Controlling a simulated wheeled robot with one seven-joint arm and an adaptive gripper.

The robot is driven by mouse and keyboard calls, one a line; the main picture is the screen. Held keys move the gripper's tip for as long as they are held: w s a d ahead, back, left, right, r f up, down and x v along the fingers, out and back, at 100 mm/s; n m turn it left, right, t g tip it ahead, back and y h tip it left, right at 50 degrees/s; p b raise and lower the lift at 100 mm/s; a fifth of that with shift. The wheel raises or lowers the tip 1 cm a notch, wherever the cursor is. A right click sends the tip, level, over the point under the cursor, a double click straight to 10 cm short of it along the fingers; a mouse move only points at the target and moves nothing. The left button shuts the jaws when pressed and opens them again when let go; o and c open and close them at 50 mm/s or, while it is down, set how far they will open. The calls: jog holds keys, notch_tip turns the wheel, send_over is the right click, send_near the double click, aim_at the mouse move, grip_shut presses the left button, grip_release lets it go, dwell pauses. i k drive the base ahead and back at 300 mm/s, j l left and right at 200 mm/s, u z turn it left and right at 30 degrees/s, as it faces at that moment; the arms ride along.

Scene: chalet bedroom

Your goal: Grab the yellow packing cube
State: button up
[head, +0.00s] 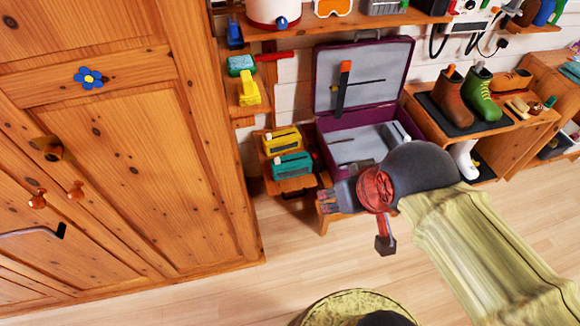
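A yellow packing cube (282,140), a small box shape with a handle-like strip on top, sits on a low wooden shelf left of the open suitcase. A teal one (291,166) sits just in front of it. My gripper (328,202) is at the end of my arm, to the right of and below the yellow cube in the picture, apart from it. It points left, and its fingers are too small and dark to tell whether they are open or shut. No held object shows.
An open purple suitcase (358,132) with its lid up stands behind my gripper. A big wooden wardrobe (140,170) fills the left. A boot bench (530,125) stands right. Another yellow item (249,90) is on a higher shelf. Wooden floor (285,245) is clear in front.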

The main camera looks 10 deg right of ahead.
aim_at(288, 140)
jog(key=i+u, duration=0.25)
jog(key=i, duration=0.2)
jog(key=i+u, duration=0.3)
jog(key=i, duration=0.15)
